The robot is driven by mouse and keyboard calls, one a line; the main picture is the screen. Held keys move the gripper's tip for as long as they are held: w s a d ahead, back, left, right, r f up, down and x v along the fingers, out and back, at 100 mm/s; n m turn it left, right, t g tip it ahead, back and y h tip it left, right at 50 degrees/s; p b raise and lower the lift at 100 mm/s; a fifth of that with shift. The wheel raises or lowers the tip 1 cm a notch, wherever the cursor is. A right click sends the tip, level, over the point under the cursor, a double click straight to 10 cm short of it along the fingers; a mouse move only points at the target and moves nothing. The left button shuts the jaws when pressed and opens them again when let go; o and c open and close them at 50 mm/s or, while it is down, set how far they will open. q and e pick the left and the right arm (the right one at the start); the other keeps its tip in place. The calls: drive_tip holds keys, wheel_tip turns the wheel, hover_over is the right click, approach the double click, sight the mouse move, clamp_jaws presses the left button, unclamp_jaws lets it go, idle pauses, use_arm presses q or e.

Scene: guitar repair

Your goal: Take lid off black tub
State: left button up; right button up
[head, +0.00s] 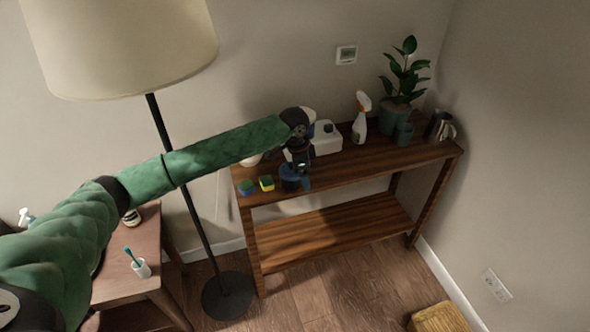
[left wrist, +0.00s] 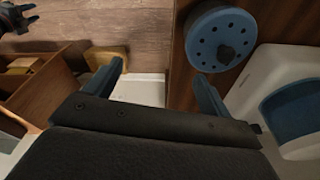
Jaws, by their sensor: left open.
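A round blue lid (left wrist: 222,38) with a ring of dark holes and a black knob shows at the top right of the left wrist view. A dark gripper, likely my right one (left wrist: 20,14), shows at the wrist view's top left corner.
The wooden shelf (head: 350,168) also holds a white container (head: 328,144), a spray bottle (head: 360,118), a potted plant (head: 400,85), a metal jug (head: 436,125) and a yellow-green sponge (head: 267,183). A floor lamp (head: 160,130) stands left.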

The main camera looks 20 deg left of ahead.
sight(291, 164)
use_arm(q)
drive_tip(key=shift+y, duration=0.3)
drive_tip(key=w+a+r, duration=0.1)
drive_tip(key=a+r, duration=0.1)
drive_tip(key=w+a+r, duration=0.1)
drive_tip(key=w+a, duration=0.1)
drive_tip(key=w+a+r, duration=0.1)
drive_tip(key=a+r, duration=0.1)
drive_tip(key=shift+w+a+r, duration=0.3)
drive_tip(key=shift+r, duration=0.05)
drive_tip(key=shift+w+f, duration=0.1)
wheel_tip(291, 164, down, 2)
drive_tip(key=shift+p, duration=0.45)
drive_tip(key=shift+f, duration=0.2)
drive_tip(key=f, duration=0.1)
drive_tip(key=f+p, duration=0.2)
drive_tip(key=f, duration=0.1)
drive_tip(key=shift+d, duration=0.25)
drive_tip(key=shift+f+p, duration=0.3)
drive_tip(key=shift+f, duration=0.2)
use_arm(e)
wheel_tip(291, 164, down, 9)
drive_tip(key=s+d, duration=0.1)
drive_tip(key=shift+s+d+f+t, duration=0.15)
drive_tip(key=shift+s+d+t, duration=0.15)
drive_tip(key=shift+s+d, duration=0.1)
use_arm(q)
drive_tip(key=shift+c, duration=0.4)
